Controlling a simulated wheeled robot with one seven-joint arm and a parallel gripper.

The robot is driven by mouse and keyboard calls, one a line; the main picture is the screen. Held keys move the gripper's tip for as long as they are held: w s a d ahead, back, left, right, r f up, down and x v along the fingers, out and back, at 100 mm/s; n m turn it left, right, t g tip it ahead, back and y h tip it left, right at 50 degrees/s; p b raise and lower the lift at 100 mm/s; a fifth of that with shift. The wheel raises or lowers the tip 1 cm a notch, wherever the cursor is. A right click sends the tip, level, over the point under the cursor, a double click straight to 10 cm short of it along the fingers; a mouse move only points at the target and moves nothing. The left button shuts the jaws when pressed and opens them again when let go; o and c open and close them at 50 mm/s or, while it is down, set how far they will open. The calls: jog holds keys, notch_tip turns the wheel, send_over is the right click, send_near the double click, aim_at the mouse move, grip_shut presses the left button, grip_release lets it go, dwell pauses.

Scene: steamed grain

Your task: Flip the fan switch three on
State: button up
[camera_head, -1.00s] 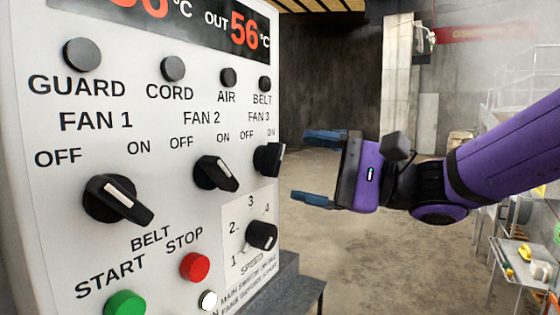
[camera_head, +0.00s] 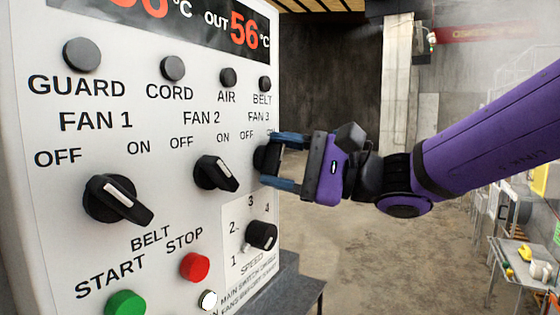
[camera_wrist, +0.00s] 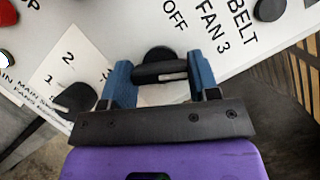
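The fan 3 switch is a black rotary knob (camera_head: 262,158) under the FAN 3 label at the right edge of the white panel (camera_head: 150,60). In the wrist view the knob (camera_wrist: 160,68) lies between my gripper's two blue fingers, with gaps on both sides. My gripper (camera_head: 274,160) is open at the knob, its fingers above and below it in the head view; its tips also show in the wrist view (camera_wrist: 161,78). In the head view the fingers partly hide the knob.
The fan 2 knob (camera_head: 215,173) and fan 1 knob (camera_head: 117,199) are to the left. The speed knob (camera_head: 261,235) is just below. A red stop button (camera_head: 195,267) and green start button (camera_head: 126,303) are lower left. The floor (camera_head: 390,260) to the right is open.

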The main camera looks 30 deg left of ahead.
jog(key=shift+m+t+y, duration=0.5)
jog(key=shift+m, duration=1.3)
jog(key=o, duration=0.9)
jog(key=shift+f, duration=0.1)
jog(key=v, duration=1)
jog(key=shift+d+f, duration=0.15)
jog(key=shift+d, duration=0.2)
